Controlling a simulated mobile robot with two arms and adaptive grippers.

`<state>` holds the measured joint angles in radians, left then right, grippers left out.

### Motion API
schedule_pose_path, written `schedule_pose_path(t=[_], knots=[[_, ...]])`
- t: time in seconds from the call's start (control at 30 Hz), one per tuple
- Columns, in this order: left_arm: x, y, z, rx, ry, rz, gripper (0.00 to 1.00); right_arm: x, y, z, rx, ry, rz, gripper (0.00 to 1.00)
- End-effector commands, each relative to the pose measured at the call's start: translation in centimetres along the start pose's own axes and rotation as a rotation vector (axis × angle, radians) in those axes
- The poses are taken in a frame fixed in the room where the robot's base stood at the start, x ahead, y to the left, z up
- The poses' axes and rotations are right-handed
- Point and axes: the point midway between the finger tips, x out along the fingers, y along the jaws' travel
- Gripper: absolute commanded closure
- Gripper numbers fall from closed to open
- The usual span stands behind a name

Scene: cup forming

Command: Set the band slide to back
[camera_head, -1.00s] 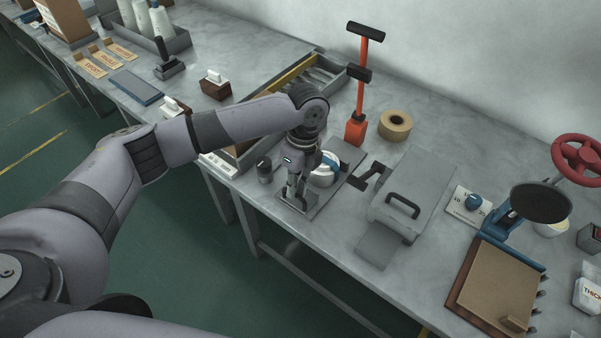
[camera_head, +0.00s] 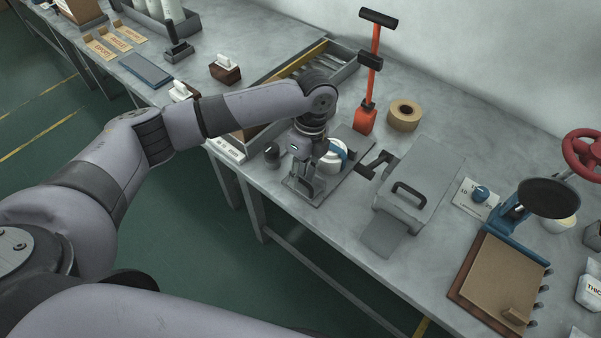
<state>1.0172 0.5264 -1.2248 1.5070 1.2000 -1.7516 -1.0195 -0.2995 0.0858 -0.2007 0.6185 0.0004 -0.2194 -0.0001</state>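I cannot tell for certain which part is the band slide; my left wrist and gripper hide part of the fixture. My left gripper (camera_head: 303,187) points down at the near end of the plate, just left of the white cylinder. Its fingers are small and dark against the grey metal, so its opening and any contact are unclear. A dark knob (camera_head: 272,155) stands left of it. My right gripper is out of view.
An orange-red post tool (camera_head: 367,115) and a tape roll (camera_head: 404,115) stand behind the fixture. A tray (camera_head: 335,66) lies behind my forearm.

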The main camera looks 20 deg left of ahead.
Motion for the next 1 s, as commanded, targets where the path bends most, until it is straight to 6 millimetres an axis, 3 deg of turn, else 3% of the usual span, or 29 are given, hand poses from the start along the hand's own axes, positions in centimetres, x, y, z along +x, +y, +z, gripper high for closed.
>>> schedule_pose_path(t=[0.17,0.4,0.6,0.73,1.0], knots=[[-2.3,-0.1,0.0,0.001,0.001,-0.004,0.7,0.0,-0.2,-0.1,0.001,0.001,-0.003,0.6],[-7.5,-0.1,0.0,0.0,-0.001,-0.004,0.7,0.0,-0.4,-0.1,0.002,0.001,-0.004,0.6],[-10.6,-0.1,0.0,0.0,0.0,-0.001,0.7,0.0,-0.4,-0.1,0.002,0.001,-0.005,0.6],[-11.6,0.0,0.0,0.0,0.001,0.0,0.7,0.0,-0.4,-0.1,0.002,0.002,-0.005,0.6],[-11.8,0.0,0.0,0.0,0.001,0.001,0.7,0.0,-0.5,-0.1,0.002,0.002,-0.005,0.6]])
